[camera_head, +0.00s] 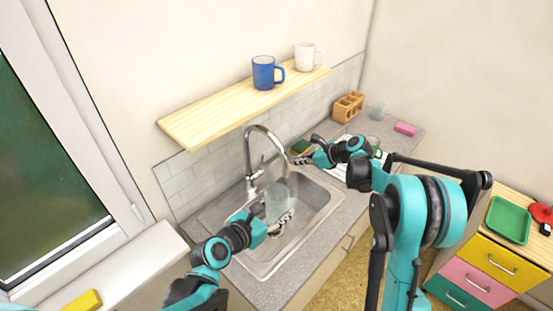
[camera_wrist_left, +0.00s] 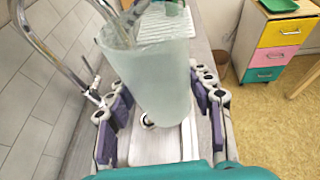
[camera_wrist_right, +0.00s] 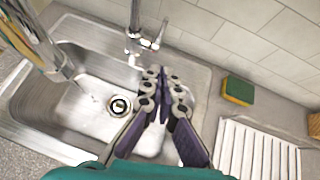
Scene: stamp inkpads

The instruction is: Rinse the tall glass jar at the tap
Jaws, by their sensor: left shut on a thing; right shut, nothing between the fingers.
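The tall glass jar (camera_head: 276,203) is pale and translucent. It is over the sink (camera_head: 318,207), under the spout of the chrome tap (camera_head: 248,160). My left gripper (camera_head: 279,222) is shut on the jar, which also shows between its fingers in the left wrist view (camera_wrist_left: 155,75). I cannot make out a water stream. My right gripper (camera_head: 299,160) is shut and empty beside the tap on its right. In the right wrist view its closed fingertips (camera_wrist_right: 161,75) appear just below the tap's lever (camera_wrist_right: 161,33); I cannot tell whether they touch.
A green and yellow sponge (camera_wrist_right: 238,90) and a white ribbed drying rack (camera_wrist_right: 258,148) lie right of the sink. A wooden shelf (camera_head: 215,108) above holds a blue mug (camera_head: 263,73) and a white mug (camera_head: 305,56). A wooden caddy (camera_head: 347,106) stands at the counter's back.

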